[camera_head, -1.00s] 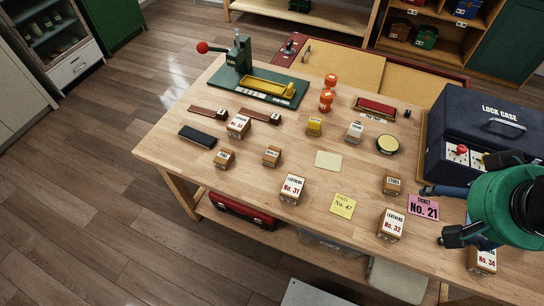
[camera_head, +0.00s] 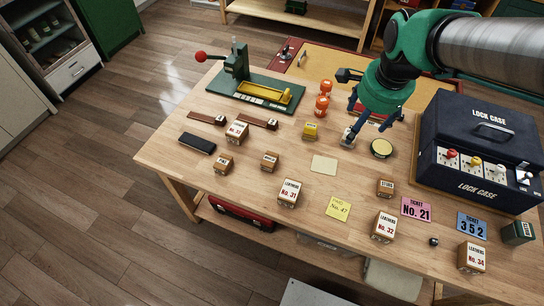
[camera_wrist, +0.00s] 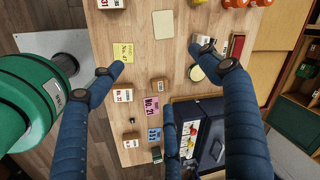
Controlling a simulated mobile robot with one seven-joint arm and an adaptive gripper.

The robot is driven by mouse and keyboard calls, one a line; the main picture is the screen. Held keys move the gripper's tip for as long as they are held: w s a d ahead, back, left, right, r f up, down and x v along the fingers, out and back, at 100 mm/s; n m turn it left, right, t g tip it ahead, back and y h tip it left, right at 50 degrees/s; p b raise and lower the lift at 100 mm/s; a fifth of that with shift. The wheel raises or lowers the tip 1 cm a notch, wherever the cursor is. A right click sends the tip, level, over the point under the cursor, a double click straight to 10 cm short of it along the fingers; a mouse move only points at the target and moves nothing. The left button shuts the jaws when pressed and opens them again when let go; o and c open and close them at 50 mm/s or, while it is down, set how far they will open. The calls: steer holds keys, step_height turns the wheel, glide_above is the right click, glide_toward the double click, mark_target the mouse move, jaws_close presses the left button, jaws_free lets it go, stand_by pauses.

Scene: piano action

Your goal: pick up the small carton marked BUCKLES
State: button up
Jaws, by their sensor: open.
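Several small cartons stand on the wooden table; I cannot read BUCKLES on any. A pale carton (camera_head: 348,137) stands at the back, left of the round tin, and is partly hidden by a finger of my gripper (camera_head: 350,108). It also shows in the wrist view (camera_wrist: 203,42). Another brown carton (camera_head: 385,187) seems marked STUDS. In the wrist view my gripper (camera_wrist: 165,69) is spread wide, with nothing held between its fingers.
The navy lock case (camera_head: 470,150) stands at the right, beside the round tin (camera_head: 381,148). Orange jars (camera_head: 322,105) and a green press (camera_head: 258,88) are at the back. Larger LEATHERS cartons (camera_head: 384,228) line the front. Bare table surrounds the blank note (camera_head: 324,165).

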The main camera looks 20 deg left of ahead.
steer(key=w+a+f+m+g+p, duration=0.1)
steer(key=w+a+f+m, duration=0.1)
steer(key=a+f, duration=0.35)
steer(key=w+a+f+m+p, duration=0.1)
steer(key=w+a+f+m, duration=0.15)
steer(key=a, duration=0.55)
steer(key=m+g+h+p, duration=0.1)
steer(key=m+p, duration=0.1)
steer(key=m, duration=0.2)
glide_above(270, 159)
step_height(270, 159, down, 13)
steer(key=shift+w+r, duration=0.15)
steer(key=shift+w, duration=0.05)
steer(key=shift+f+b, duration=0.95)
steer(key=shift+f, duration=3.35)
steer(key=shift+f, duration=0.1)
steer(key=shift+s+a+f+b, duration=0.1)
steer(key=shift+f+b, duration=0.25)
steer(key=shift+f, duration=0.9)
steer(key=shift+s+f+b, duration=0.1)
steer(key=shift+f+b, duration=0.25)
steer(key=shift+f, duration=0.9)
